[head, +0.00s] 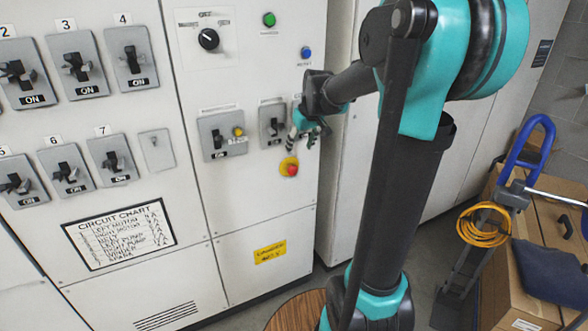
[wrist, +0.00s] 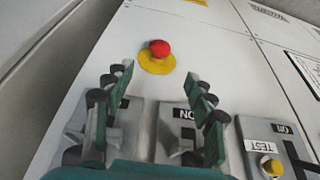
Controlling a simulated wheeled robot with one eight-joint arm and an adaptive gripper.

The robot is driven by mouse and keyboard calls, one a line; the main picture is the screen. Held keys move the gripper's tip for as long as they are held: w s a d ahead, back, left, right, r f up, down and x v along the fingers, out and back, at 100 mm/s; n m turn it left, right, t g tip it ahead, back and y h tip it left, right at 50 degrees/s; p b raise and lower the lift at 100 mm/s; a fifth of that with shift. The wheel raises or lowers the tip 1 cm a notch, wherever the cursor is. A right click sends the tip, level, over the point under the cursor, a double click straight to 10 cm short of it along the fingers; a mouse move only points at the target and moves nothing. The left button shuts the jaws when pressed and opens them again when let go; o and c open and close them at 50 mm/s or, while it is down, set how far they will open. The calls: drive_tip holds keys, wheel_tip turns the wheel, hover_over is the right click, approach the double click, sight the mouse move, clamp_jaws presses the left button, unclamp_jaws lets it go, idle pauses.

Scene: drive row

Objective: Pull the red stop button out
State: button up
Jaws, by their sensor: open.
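The red stop button (head: 291,170) sits on a round yellow plate (head: 287,162) on the white cabinet panel, below a grey switch plate. In the wrist view the red button (wrist: 159,48) shows whole on its yellow plate (wrist: 157,65), beyond the fingertips. My gripper (head: 305,137) is in front of the panel, just above the button in the head view. In the wrist view my gripper (wrist: 163,88) has its two fingers spread wide, with nothing between them at the tips. The fingers are apart from the button.
A grey switch plate (head: 271,125) is partly hidden behind my gripper. Beside it is a plate with a black switch and a yellow button (head: 238,131). A yellow label (head: 270,252) lies lower on the panel. Cardboard boxes (head: 540,250) and an orange cable coil (head: 484,225) are at right.

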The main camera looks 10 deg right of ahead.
sight(294, 167)
drive_tip(key=x, duration=1.2)
drive_tip(key=shift+w+f, duration=0.1)
drive_tip(key=shift+f, duration=0.15)
drive_tip(key=shift+c, duration=0.6)
clamp_jaws()
